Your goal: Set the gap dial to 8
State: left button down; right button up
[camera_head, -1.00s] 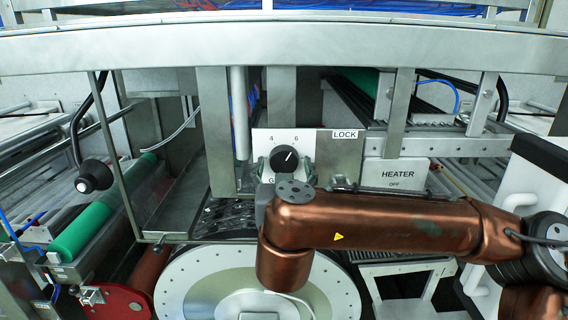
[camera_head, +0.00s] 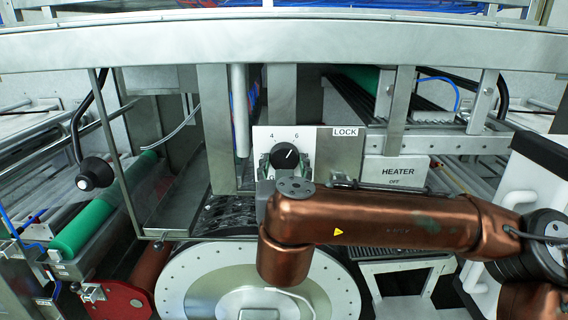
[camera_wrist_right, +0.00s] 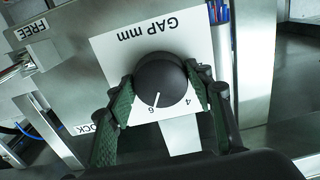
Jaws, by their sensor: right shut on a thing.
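The gap dial (camera_head: 285,156) is a round black knob with a white pointer line, on a white plate (camera_head: 261,136) marked 4 and 6. The pointer tilts up and right, close to the 6. The wrist view shows the dial (camera_wrist_right: 160,78) with the plate lettered "GAP mm" (camera_wrist_right: 147,29); its pointer lies near the 6 there too. My right gripper (camera_head: 285,165) has its green-padded fingers on either side of the knob; in the wrist view the right gripper (camera_wrist_right: 160,88) is shut on it. No 8 can be made out. My left gripper is not seen.
A LOCK label (camera_head: 345,132) sits on the metal panel right of the dial, and a HEATER box (camera_head: 397,171) further right. A black ball handle (camera_head: 95,174) hangs at left. A large round drum cover (camera_head: 190,285) lies below my right arm. A FREE label (camera_wrist_right: 34,29) shows in the wrist view.

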jog(key=shift+f, duration=0.1)
jog(key=shift+f+m+b, duration=0.1)
jog(key=shift+m+b, duration=0.4)
jog(key=shift+b, duration=0.35)
jog(key=m+b, duration=0.4)
jog(key=b, duration=0.1)
jog(key=shift+f+m+b, duration=0.1)
jog(key=shift+m+b, duration=0.2)
jog(key=shift+m, duration=0.1)
jog(key=m+b, duration=0.2)
jog(key=m, duration=0.1)
jog(key=shift+a, duration=0.1)
jog(key=shift+r+m+b, duration=0.25)
jog(key=shift+m+b, duration=0.65)
jog(key=shift+m, duration=0.7)
jog(key=o, duration=1.1)
jog(key=shift+o, duration=0.2)
jog(key=shift+r, duration=0.1)
